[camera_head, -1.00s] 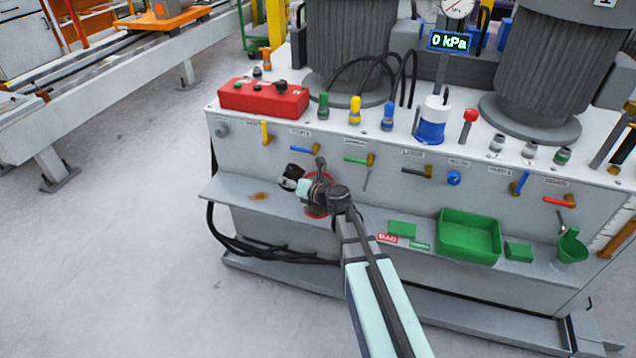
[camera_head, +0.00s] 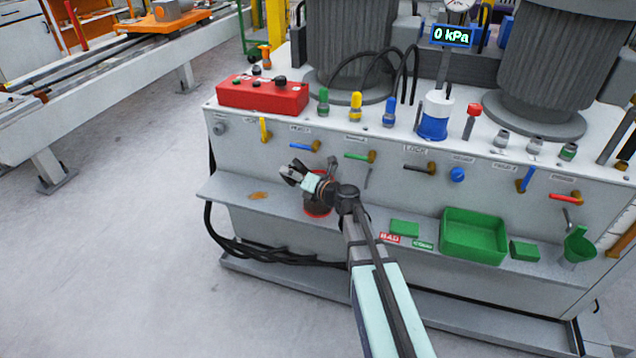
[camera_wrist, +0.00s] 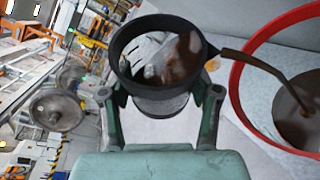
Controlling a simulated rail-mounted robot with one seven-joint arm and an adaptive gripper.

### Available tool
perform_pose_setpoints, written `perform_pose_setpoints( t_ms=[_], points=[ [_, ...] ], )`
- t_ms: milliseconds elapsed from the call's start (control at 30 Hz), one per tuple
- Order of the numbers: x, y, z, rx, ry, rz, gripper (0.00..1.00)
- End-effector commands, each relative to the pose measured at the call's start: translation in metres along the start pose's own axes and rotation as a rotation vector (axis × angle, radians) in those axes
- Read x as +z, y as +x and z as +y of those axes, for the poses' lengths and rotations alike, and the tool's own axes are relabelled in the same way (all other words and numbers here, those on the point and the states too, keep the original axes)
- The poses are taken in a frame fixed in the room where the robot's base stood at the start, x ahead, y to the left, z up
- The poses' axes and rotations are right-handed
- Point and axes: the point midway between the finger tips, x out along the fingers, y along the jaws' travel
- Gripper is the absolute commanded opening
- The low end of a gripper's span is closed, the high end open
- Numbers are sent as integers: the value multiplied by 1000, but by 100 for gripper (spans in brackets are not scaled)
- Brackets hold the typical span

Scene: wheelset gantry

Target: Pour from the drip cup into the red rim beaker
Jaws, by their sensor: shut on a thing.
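My gripper (camera_wrist: 162,108) is shut on the drip cup (camera_wrist: 150,104), a small cup with a dark rim, in the wrist view. The cup holds brown liquid and is tilted, and a brown stream runs from its lip into the red rim beaker (camera_wrist: 234,82) at the right. Brown liquid shows inside the beaker. In the head view my gripper (camera_head: 291,174) is above the shelf, and the beaker (camera_head: 317,208) stands below it, partly hidden by my arm.
The shelf (camera_head: 228,190) has a brown stain left of the beaker. A green tray (camera_head: 472,236), green blocks and a green funnel-like cup (camera_head: 577,245) stand to the right. The panel behind carries several coloured valve handles. A red control box (camera_head: 262,96) sits above.

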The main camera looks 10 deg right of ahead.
Motion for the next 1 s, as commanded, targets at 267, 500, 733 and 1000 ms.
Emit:
perform_pose_setpoints(
  t_ms=[267, 500, 733, 1000],
  points=[
    [3, 0, 2, 29, 69, -13, 22],
    [5, -1, 5, 57, 137, -25, 22],
    [5, -2, 2, 86, 207, -36, 22],
    [4, -2, -3, 123, 296, -52, 22]
  ],
)
